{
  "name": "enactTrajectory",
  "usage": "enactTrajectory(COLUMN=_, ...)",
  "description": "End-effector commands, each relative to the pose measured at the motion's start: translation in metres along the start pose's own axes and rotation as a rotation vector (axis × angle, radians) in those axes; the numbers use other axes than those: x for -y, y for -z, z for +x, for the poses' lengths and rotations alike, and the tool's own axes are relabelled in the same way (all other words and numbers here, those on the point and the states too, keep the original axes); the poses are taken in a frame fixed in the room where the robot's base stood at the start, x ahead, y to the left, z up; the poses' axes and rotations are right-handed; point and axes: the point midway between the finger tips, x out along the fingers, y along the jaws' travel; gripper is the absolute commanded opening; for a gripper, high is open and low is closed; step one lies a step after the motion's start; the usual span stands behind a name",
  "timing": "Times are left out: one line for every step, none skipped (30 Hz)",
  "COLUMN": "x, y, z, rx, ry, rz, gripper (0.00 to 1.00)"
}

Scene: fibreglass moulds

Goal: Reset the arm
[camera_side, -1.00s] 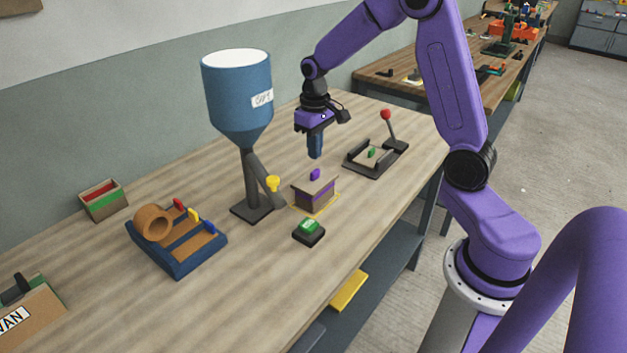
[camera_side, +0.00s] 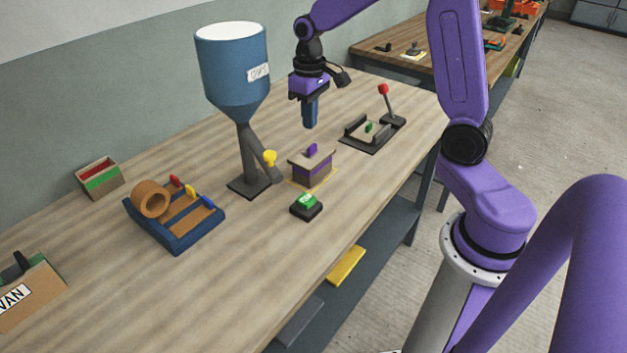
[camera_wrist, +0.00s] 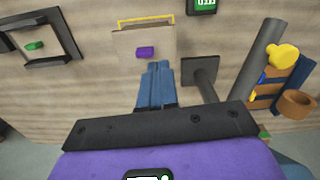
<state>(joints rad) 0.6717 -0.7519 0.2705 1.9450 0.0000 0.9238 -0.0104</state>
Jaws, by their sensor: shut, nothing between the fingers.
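My gripper (camera_side: 310,122) hangs above the bench, its blue fingers pointing down and together with nothing between them. In the wrist view my gripper (camera_wrist: 157,68) shows the same closed fingers. A brown box with a purple band and purple knob (camera_side: 312,168) stands on a yellow outline on the bench, in front of and below my gripper in the side view. In the wrist view the box's tan lid (camera_wrist: 128,42) and knob lie just beyond the fingertips. The gripper is apart from the box.
A blue hopper (camera_side: 230,85) on a stand rises left of my gripper. A green button (camera_side: 306,202), a red-knobbed lever (camera_side: 384,90) with a dark-railed fixture (camera_side: 352,135), and a blue tray (camera_side: 180,240) with a tape roll stand around. The front of the bench (camera_side: 220,300) is clear.

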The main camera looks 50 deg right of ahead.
Motion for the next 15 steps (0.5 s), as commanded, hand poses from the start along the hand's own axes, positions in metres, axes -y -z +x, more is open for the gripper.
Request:
enactTrajectory(x=0.016, y=-0.009, z=-0.004, rx=-0.003, ry=0.0, rz=-0.05, gripper=0.0)
enactTrajectory(x=0.025, y=-0.014, z=-0.005, rx=-0.004, ry=0.001, rz=-0.08, gripper=0.0)
enactTrajectory(x=0.037, y=-0.023, z=-0.008, rx=-0.005, ry=0.001, rz=-0.122, gripper=0.0)
enactTrajectory(x=0.045, y=-0.03, z=-0.01, rx=-0.007, ry=0.001, rz=-0.154, gripper=0.0)
enactTrajectory(x=0.054, y=-0.037, z=-0.011, rx=-0.007, ry=0.001, rz=-0.186, gripper=0.0)
enactTrajectory(x=0.064, y=-0.047, z=-0.013, rx=-0.008, ry=0.002, rz=-0.228, gripper=0.0)
enactTrajectory(x=0.071, y=-0.054, z=-0.014, rx=-0.01, ry=0.002, rz=-0.258, gripper=0.0)
enactTrajectory(x=0.078, y=-0.062, z=-0.015, rx=-0.009, ry=0.002, rz=-0.29, gripper=0.0)
enactTrajectory(x=0.087, y=-0.073, z=-0.017, rx=-0.011, ry=0.003, rz=-0.332, gripper=0.0)
enactTrajectory(x=0.093, y=-0.081, z=-0.018, rx=-0.012, ry=0.004, rz=-0.363, gripper=0.0)
enactTrajectory(x=0.099, y=-0.09, z=-0.019, rx=-0.013, ry=0.004, rz=-0.394, gripper=0.0)
enactTrajectory(x=0.106, y=-0.101, z=-0.02, rx=-0.014, ry=0.005, rz=-0.435, gripper=0.0)
enactTrajectory(x=0.111, y=-0.11, z=-0.02, rx=-0.014, ry=0.005, rz=-0.467, gripper=0.0)
enactTrajectory(x=0.116, y=-0.119, z=-0.021, rx=-0.016, ry=0.006, rz=-0.499, gripper=0.0)
enactTrajectory(x=0.12, y=-0.131, z=-0.022, rx=-0.017, ry=0.007, rz=-0.539, gripper=0.0)
